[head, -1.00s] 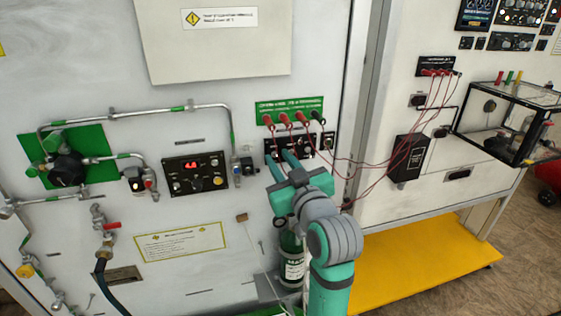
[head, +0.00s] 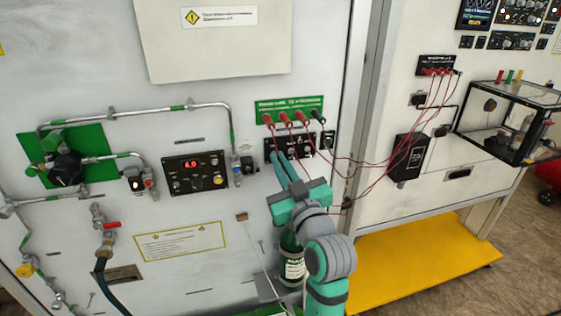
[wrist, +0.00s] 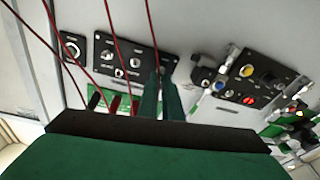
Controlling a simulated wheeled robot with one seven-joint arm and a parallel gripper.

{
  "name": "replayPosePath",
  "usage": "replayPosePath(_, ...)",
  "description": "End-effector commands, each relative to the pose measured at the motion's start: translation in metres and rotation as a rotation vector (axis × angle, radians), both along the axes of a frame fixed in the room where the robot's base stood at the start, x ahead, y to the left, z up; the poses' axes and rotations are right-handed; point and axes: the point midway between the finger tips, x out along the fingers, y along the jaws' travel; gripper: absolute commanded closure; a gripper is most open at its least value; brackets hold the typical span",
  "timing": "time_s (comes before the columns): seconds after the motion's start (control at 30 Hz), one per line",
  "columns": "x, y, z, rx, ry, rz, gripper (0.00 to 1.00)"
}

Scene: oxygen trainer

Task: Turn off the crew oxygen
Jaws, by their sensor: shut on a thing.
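A small black panel (head: 300,151) with a row of small switches sits on the white wall, just below a green label plate. It also shows in the wrist view (wrist: 122,74), turned over, with its pale switches. My gripper (head: 277,154) reaches up to the panel's left end in the head view. Its two teal fingers lie close together there, and in the wrist view the fingertips (wrist: 163,72) are at the panel's lower right edge. They are shut on a small control at that end, which the fingers hide. I cannot read the panel's lettering.
Red leads (head: 345,161) hang from the green plate (head: 290,105) close to my fingers. A black panel with a red display (head: 195,172) is to the left, with pipes and valves beyond. A dark green bottle (head: 293,268) stands below my arm.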

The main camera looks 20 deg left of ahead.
Motion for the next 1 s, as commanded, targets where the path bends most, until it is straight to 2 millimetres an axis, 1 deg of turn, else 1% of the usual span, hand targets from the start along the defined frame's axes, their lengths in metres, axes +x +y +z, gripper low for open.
replayPosePath(0.03, 0.001, 0.000, -0.005, 0.020, -0.021, -0.001, 1.00)
replayPosePath(0.1, 0.001, 0.000, -0.007, 0.045, -0.060, -0.001, 1.00)
replayPosePath(0.5, 0.003, 0.001, -0.014, 0.152, -0.220, -0.002, 1.00)
replayPosePath(1.0, 0.003, 0.001, -0.017, 0.186, -0.273, -0.002, 1.00)
